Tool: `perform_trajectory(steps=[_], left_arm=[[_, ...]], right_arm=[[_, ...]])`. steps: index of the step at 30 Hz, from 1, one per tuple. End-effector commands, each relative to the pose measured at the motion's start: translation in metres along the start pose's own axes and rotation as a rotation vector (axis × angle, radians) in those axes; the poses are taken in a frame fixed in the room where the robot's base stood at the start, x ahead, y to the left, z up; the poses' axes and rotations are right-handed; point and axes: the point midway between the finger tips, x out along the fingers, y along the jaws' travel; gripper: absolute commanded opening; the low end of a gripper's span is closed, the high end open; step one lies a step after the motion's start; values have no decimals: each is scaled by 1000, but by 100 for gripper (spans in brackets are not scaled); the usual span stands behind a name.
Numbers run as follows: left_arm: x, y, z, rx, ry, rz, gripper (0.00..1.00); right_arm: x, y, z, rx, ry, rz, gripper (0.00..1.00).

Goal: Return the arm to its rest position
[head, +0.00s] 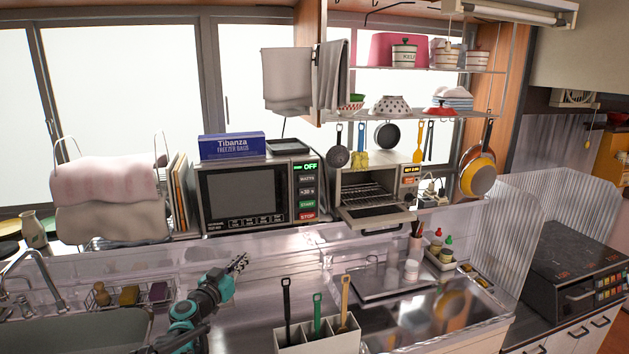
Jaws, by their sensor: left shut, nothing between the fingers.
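My left arm comes in from the bottom left in the head view. It is black and teal and reaches up over the metal counter beside the sink. My left gripper (238,263) is at its end, in front of the counter's back ledge and below the microwave. Its fingers are together with nothing between them, and it points up and to the right. It is apart from the utensil holder to its right. My right gripper is not in view.
A white holder (318,343) with several upright utensils stands right of my arm. The sink (85,330) and a wire caddy (130,297) are to the left. A microwave (255,192) and an open toaster oven (375,215) stand behind. A tray (385,283) lies at the right.

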Motion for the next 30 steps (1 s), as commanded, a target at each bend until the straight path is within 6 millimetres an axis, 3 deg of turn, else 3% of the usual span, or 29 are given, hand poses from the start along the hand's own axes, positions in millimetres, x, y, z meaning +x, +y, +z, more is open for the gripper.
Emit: perform_trajectory(steps=[10,17,20,23,27,30], left_arm=[[-25,43,-15,-23,-93,56,0],[-61,87,-22,-52,-214,100,0],[-88,112,-21,-68,-294,114,0],[-129,140,-14,-90,-403,115,0],[-199,172,7,-121,-575,74,0],[-252,186,29,-136,-689,12,0]], right_arm=[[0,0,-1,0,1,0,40],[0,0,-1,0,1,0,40],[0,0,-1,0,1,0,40],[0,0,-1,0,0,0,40],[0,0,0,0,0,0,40],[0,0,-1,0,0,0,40]])
